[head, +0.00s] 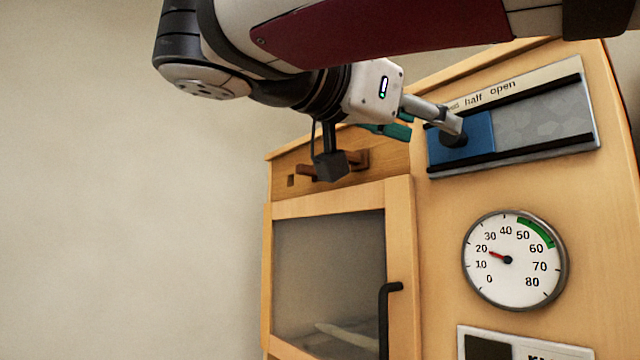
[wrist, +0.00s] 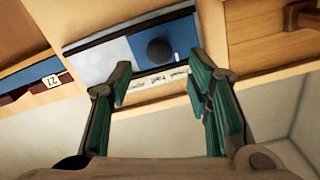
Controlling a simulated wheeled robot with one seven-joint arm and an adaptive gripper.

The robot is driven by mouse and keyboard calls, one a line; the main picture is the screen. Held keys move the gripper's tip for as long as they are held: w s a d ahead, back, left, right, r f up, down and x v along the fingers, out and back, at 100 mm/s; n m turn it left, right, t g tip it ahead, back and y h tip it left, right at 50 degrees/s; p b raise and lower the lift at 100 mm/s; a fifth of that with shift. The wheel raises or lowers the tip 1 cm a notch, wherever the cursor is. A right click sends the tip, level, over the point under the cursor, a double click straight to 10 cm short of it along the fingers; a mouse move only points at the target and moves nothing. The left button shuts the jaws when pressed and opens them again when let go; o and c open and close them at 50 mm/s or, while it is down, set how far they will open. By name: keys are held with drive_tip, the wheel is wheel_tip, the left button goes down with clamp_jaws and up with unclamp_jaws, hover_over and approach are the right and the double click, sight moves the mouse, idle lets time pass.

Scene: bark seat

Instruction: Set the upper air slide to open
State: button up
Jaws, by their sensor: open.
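The upper air slide has a blue plate (head: 474,134) with a dark round knob (head: 453,139), in a black-edged track (head: 550,112) at the upper right of the head view. The plate sits at the track's left end, below the partly hidden first word of the label strip (head: 520,84); "half" and "open" read further right. The grey panel right of it is bare. My gripper (wrist: 160,85) is open; in the wrist view the knob (wrist: 160,52) appears beyond and between its fingertips. I cannot tell whether a finger touches it. In the head view a finger overlaps the plate.
A round gauge (head: 515,260) below the slide reads about 20, with a green band near 50 to 60. A glazed door (head: 330,280) with a dark handle (head: 387,318) is at lower left. A wooden latch (head: 335,166) sits above it, near my wrist.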

sight(452, 146)
drive_tip(key=x, duration=0.7)
drive_tip(key=shift+c, duration=0.5)
clamp_jaws()
